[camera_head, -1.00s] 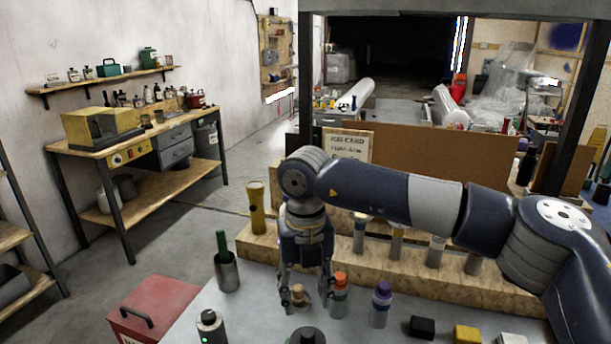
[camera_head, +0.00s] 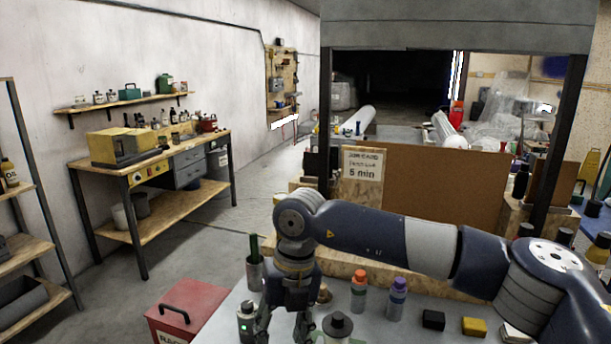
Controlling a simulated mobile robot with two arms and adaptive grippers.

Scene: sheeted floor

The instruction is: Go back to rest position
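My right arm comes in from the right and reaches across the work table (camera_head: 420,340). My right gripper (camera_head: 283,333) hangs pointing down over the left part of the table, near the bottom edge of the picture. Its fingers are apart and I see nothing held between them. A small tan stopper (camera_head: 323,293) shows just right of the gripper, partly hidden. An orange-capped bottle (camera_head: 358,291) and a purple-capped bottle (camera_head: 397,299) stand further right, apart from the gripper. My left gripper is out of view.
A dark-capped jar (camera_head: 338,328) and a grey canister (camera_head: 246,323) stand close beside the gripper. Black (camera_head: 433,320) and yellow (camera_head: 474,327) blocks lie to the right. A red toolbox (camera_head: 184,312) is at left. A brown board (camera_head: 445,185) stands behind the arm.

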